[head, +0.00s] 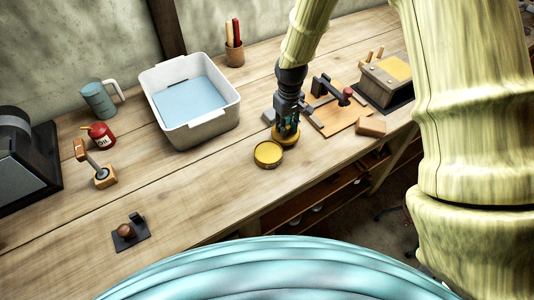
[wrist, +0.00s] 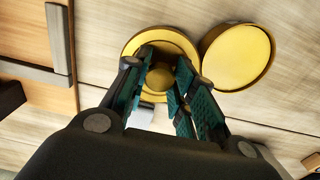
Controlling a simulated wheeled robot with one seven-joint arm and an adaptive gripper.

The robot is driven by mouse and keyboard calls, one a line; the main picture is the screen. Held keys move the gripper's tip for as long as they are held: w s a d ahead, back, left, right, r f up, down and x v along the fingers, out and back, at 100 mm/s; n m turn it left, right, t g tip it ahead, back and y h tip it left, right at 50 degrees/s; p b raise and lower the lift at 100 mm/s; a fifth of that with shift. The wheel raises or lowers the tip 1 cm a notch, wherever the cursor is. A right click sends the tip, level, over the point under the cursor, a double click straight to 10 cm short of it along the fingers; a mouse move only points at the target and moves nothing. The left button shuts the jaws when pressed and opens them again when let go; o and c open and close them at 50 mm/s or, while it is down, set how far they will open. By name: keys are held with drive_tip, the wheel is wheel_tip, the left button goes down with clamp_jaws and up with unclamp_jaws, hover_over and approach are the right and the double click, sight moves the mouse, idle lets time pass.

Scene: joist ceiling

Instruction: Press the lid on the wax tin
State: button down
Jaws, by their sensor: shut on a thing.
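The wax tin (head: 268,154) is a round yellow tin standing on the bench, just left of and nearer than my gripper in the head view. In the wrist view it (wrist: 237,57) lies to the right of the fingers. The lid (wrist: 184,42) is a yellow disc with a raised middle knob, partly hidden by the fingers. My gripper (wrist: 162,80) is shut on the lid's knob. In the head view my gripper (head: 287,129) points down with the lid under it, beside the tin. I cannot tell whether the lid touches the bench.
A wooden board with a dark lever clamp (head: 338,112) and a wood block (head: 370,126) stand close on the right. A white bin (head: 215,131) stands behind left. The bench's front edge is near the tin. Bench to the left of the tin is clear.

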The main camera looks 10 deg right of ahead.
drive_tip(key=shift+r+p, duration=0.3)
drive_tip(key=shift+r, duration=0.3)
drive_tip(key=shift+r+p, duration=1.75)
drive_tip(key=shift+r, duration=0.8)
drive_tip(key=shift+f, duration=0.1)
